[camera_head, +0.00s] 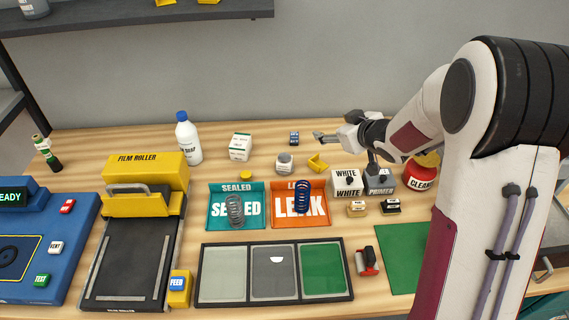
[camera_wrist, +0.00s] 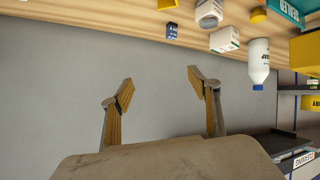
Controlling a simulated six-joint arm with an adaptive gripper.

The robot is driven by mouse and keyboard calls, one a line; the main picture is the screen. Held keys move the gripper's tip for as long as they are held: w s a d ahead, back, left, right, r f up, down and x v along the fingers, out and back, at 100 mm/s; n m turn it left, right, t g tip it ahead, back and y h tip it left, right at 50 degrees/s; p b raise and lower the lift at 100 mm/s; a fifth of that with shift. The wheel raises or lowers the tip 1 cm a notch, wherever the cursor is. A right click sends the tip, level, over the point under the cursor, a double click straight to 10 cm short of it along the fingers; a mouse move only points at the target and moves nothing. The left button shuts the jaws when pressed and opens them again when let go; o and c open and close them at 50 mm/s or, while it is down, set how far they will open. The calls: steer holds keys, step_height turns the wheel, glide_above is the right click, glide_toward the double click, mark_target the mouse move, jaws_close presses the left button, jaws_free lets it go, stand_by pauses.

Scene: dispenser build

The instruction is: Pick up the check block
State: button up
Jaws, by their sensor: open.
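No label reading "check" is legible, so I cannot be sure which thing is the check block. A small dark blue block (camera_head: 294,138) with pale markings stands at the back of the wooden table. It also shows at the top of the wrist view (camera_wrist: 172,31). My gripper (camera_head: 318,137) is a little to its right in the head view, above the back of the table. In the wrist view my gripper (camera_wrist: 161,83) has its fingers spread, with only grey wall between them. The blue block is apart from both fingers.
A white box (camera_head: 240,147), a bottle (camera_head: 188,138) and a round white container (camera_head: 284,163) stand nearby. A yellow piece (camera_head: 317,162), a WHITE box (camera_head: 346,184) and a PRIMER container (camera_head: 382,180) stand toward the right. SEALED (camera_head: 216,213) and LEAK (camera_head: 319,219) trays hold springs.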

mark_target(285, 157)
steer(key=a+f+y, duration=0.1)
steer(key=a+f, duration=0.1)
steer(key=f, duration=0.1)
steer(key=a+f+n+g+y, duration=0.1)
steer(key=a+f+y, duration=0.1)
steer(key=f, duration=0.2)
steer(key=a+f+n+g+y, duration=0.1)
steer(key=a+f+y, duration=0.1)
steer(key=a+f, duration=0.1)
steer(key=shift+s+f, duration=0.2)
steer(key=shift+f, duration=0.55)
steer(key=shift+x, duration=1.3)
steer(key=shift+a, duration=0.1)
steer(key=shift+x, duration=2.55)
steer(key=shift+s+a, duration=0.1)
steer(key=shift+a, duration=0.05)
steer(key=shift+r, duration=0.1)
steer(key=c, duration=1.4)
